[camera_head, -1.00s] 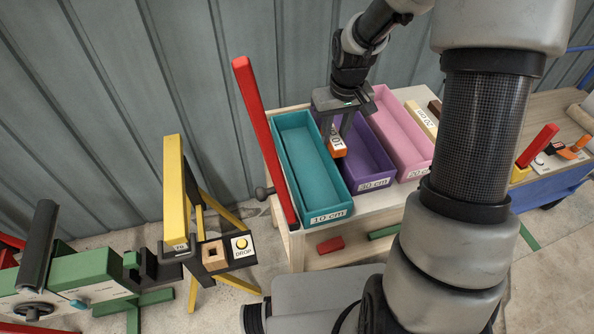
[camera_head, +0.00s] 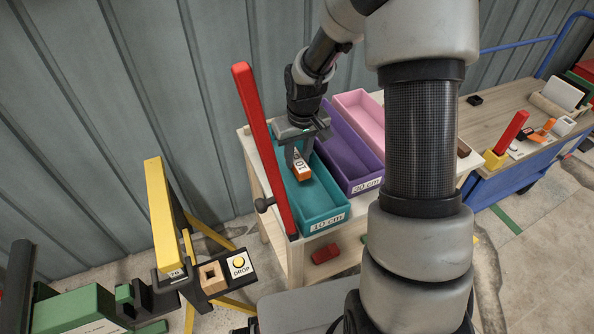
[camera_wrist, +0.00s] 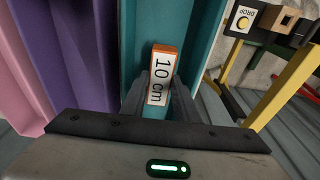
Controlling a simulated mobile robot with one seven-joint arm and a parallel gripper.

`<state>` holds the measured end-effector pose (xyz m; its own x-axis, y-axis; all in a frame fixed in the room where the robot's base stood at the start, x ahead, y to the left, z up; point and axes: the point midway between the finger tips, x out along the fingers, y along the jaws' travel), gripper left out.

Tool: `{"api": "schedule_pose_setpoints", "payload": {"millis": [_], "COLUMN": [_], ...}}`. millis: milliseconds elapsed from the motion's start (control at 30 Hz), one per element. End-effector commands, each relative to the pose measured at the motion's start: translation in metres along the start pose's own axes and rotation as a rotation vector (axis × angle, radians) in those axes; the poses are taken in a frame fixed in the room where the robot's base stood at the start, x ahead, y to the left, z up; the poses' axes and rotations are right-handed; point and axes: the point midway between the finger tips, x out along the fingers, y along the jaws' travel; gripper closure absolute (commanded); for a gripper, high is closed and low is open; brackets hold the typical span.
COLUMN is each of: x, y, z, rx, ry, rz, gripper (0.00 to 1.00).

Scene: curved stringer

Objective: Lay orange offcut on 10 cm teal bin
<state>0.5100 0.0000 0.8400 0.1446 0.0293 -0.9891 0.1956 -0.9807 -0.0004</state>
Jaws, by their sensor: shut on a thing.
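The orange offcut (camera_head: 304,174) has a white label on its face, which reads 10 cm in the wrist view (camera_wrist: 162,66). My gripper (camera_head: 300,163) is shut on it. The 10 cm teal bin (camera_head: 322,222) stands on the wooden bench, and the offcut shows over its inside in the head view. In the wrist view the teal bin (camera_wrist: 197,45) lies behind the offcut. I cannot tell whether the offcut touches the bin floor. My fingers hide part of the offcut.
A purple 30 cm bin (camera_head: 366,184) and a pink bin (camera_head: 368,112) stand to the right. A tall red bar (camera_head: 262,140) leans up along the teal bin's left side. A yellow post (camera_head: 162,215) and a DROP button block (camera_head: 239,264) are at left.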

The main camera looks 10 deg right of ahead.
Motion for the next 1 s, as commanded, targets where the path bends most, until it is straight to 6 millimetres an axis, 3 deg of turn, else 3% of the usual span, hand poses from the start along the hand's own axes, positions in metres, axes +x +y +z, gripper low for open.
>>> {"api": "schedule_pose_setpoints", "payload": {"millis": [367, 767, 800, 867, 1000], "x": [0.042, 0.048, 0.046, 0.046, 0.046], "y": [0.0, 0.0, 0.0, 0.0, 0.0], "z": [0.006, 0.007, 0.006, 0.006, 0.006], "rx": [0.0, 0.0, 0.0, 0.0, 0.0], "ry": [-0.001, 0.002, 0.002, 0.002, 0.002], "rz": [0.0, 0.001, 0.001, 0.001, 0.001], "gripper": [0.95, 0.95, 0.66, 0.56, 0.54]}}
